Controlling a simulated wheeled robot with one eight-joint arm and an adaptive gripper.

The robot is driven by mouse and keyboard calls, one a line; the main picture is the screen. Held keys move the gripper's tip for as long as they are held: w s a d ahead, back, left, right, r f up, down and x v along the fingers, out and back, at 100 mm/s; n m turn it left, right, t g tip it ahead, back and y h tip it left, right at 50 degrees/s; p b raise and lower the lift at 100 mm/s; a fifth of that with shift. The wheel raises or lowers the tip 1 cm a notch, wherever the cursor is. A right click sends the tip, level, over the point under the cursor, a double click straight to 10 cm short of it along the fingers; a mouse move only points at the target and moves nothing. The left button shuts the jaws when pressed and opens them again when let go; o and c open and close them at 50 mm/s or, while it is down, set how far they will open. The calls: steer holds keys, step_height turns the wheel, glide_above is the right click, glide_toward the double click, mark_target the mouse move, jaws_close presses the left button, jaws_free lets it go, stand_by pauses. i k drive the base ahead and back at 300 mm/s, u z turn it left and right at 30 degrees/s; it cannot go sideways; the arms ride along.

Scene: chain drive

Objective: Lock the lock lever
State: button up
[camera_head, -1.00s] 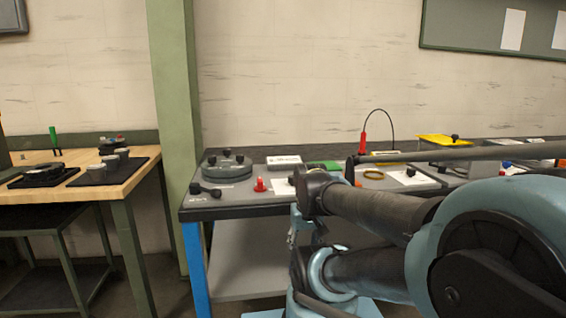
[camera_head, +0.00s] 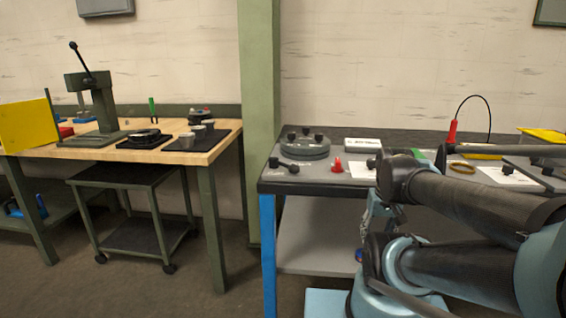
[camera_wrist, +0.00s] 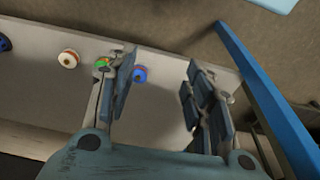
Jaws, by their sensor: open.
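A small dark lever with black knobs (camera_head: 284,165) lies at the left front corner of the grey-topped bench (camera_head: 322,189). It looks like the lock lever, but the marking beside it is too small to read. Its locked or unlocked state cannot be told. In the wrist view, my gripper (camera_wrist: 160,92) points down with its two fingers wide apart and nothing held between them. Its fingers are over the bench's pale lower shelf (camera_wrist: 190,72). In the head view my arm is right of the lever, apart from it, and hides part of the bench.
A round grey fixture with black knobs (camera_head: 305,147) sits behind the lever, and a red piece (camera_head: 337,165) stands to its right. A wooden bench (camera_head: 215,150) with a press (camera_head: 100,105) is at left. Blue bench leg (camera_head: 267,250) and green post (camera_head: 260,120) stand nearby.

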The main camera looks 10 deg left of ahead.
mark_target(274, 163)
steer(key=u, duration=0.8)
steer(key=k, duration=1.55)
steer(key=z, duration=0.7)
steer(key=i, duration=1)
steer(key=u, duration=0.05)
